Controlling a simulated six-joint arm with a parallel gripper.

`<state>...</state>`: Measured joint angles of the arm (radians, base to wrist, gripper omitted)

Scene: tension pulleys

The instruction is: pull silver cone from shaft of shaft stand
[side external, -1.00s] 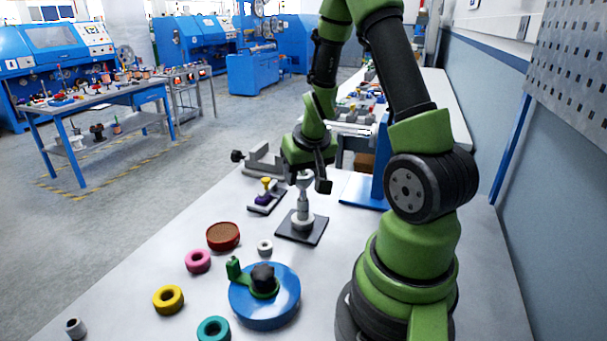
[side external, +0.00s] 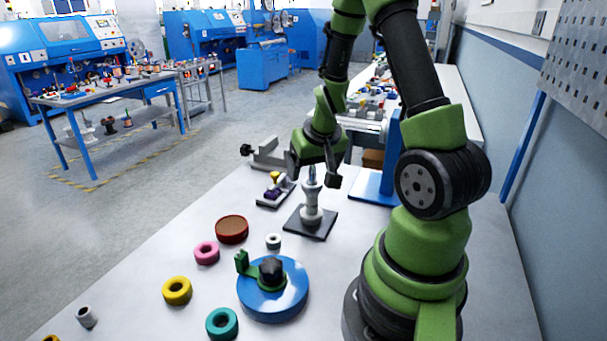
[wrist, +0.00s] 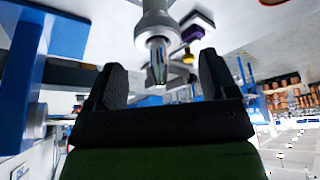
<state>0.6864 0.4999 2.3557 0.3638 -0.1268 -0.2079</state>
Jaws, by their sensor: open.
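The shaft stand (side external: 324,229) is a dark square base on the bench with an upright shaft (side external: 311,175). The silver cone (side external: 310,198) appears as the pale grey body around the shaft. In the wrist view the cone (wrist: 155,30) is at top centre, with the bare metal shaft tip (wrist: 158,65) sticking out of it. My gripper (side external: 314,178) is over the stand, pointing down. In the wrist view its two black fingers (wrist: 160,75) are spread apart, with the shaft tip between them. Neither finger visibly touches it. The cone's lower part is hard to make out.
A small fixture with purple and yellow parts (side external: 274,188) is left of the stand. A blue round base (side external: 290,297) with a green arm is in front. Several loose rings lie left, including a brown-topped red one (side external: 231,229). A blue upright bracket (side external: 375,188) stands behind right.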

